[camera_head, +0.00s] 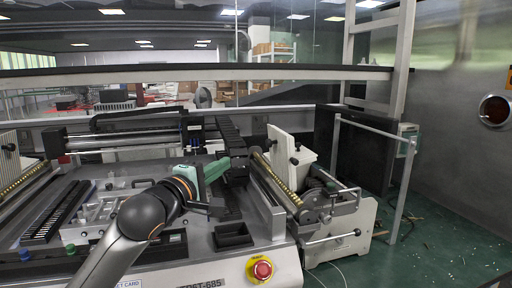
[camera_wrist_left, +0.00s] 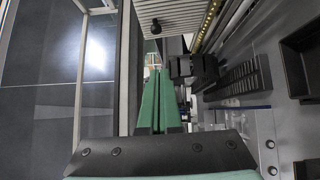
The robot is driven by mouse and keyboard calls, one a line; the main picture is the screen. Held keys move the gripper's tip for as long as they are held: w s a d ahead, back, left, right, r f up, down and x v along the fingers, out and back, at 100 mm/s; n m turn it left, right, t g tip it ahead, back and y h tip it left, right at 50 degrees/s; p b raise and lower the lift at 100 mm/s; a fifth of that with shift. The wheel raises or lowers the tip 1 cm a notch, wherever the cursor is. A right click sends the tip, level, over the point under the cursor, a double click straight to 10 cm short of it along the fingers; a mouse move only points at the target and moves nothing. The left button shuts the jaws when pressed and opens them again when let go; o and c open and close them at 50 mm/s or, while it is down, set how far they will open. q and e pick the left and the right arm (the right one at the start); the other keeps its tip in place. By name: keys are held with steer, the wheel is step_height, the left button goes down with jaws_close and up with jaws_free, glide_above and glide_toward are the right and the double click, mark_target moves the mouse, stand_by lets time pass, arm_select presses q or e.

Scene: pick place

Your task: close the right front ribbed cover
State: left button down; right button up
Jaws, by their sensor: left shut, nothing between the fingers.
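The right front ribbed cover (camera_head: 283,153) is a pale panel with black knobs, standing raised and tilted behind a brass-coloured rod (camera_head: 275,181) at the machine's right end. In the left wrist view the ribbed cover (camera_wrist_left: 190,14) shows at the top, with a black knob (camera_wrist_left: 155,26) near its left edge. My left gripper (camera_head: 226,163) is over the machine deck, left of the cover and apart from it. Its green fingers (camera_wrist_left: 160,74) are shut and empty, pointing towards the knob side of the cover. My right gripper is out of view.
A black tray (camera_head: 233,236) and a red stop button (camera_head: 261,269) are at the front. A white-legged frame (camera_head: 402,185) stands at the right. Another ribbed panel (camera_head: 9,155) is at the far left.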

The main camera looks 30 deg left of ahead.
mark_target(279, 157)
arm_select(q)
steer(key=w+r+p, duration=0.1)
steer(key=w, duration=1.2)
steer(key=shift+w+d+p, duration=0.25)
steer(key=shift+d+p, duration=0.1)
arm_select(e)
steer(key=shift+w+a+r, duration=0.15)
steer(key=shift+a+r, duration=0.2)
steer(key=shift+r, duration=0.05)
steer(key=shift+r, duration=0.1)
